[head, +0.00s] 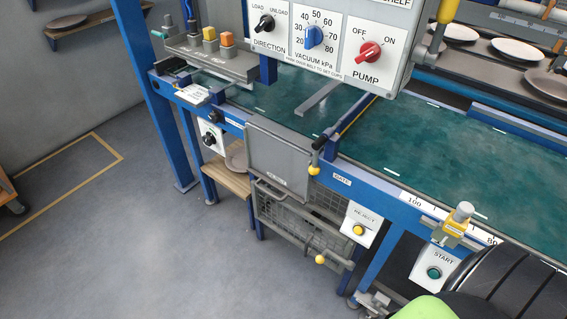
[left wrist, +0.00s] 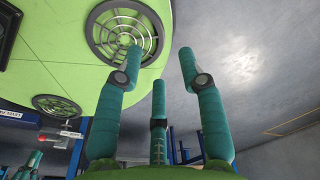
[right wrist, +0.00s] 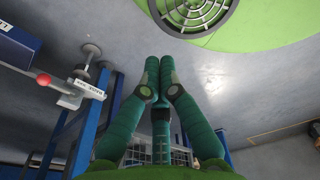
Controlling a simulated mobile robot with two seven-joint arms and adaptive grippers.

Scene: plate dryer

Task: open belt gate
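The belt gate is hard to single out. A "GATE" label (head: 342,179) is on the blue front rail, and beside it a yellow-and-black bar (head: 352,118) slants across the green belt (head: 420,135). A lever with a yellow knob (head: 314,170) hangs at the bar's near end. My left gripper (left wrist: 160,62) shows only in the left wrist view; its green fingers are spread and empty. My right gripper (right wrist: 158,62) shows only in the right wrist view; its fingertips are together with nothing visible between them. Neither gripper is seen near the gate.
A panel with knobs (head: 337,62) hangs above the belt. A grey plate (head: 290,160) and wire basket (head: 290,215) are below the front rail. A yellow button (head: 358,230) and START button (head: 433,272) sit at the front. Floor (head: 130,230) at left is clear.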

